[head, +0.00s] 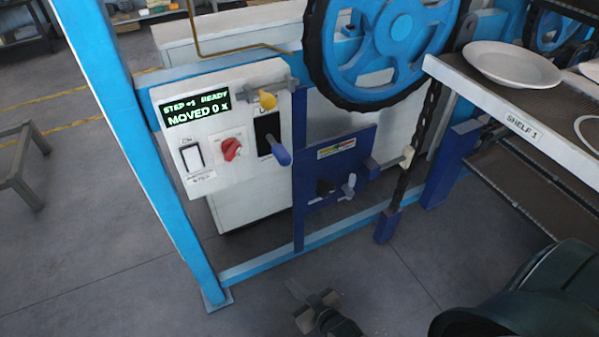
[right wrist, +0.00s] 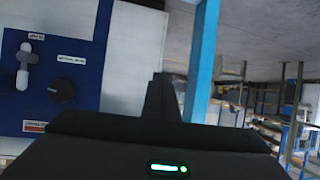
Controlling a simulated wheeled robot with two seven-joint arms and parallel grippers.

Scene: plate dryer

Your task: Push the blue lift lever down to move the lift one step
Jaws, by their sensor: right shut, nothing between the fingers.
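The blue lift lever (head: 281,154) sticks out of a black slot (head: 267,131) at the right side of a white control panel (head: 208,185) in the head view. It points down and toward me. The panel's green display (head: 197,109) reads "STEP +1 READY" and "MOVED 0 x". My right gripper (head: 302,297) is at the bottom centre of the head view, below and well apart from the lever. It is shut and empty; its dark fingers (right wrist: 165,97) also show in the right wrist view, where the blue lever does not show. My left gripper is not in view.
A blue panel (head: 312,215) with a grey lever (head: 348,186) and black knob (head: 324,187) stands right of the control panel. A shelf (head: 470,92) with plates juts out at right.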

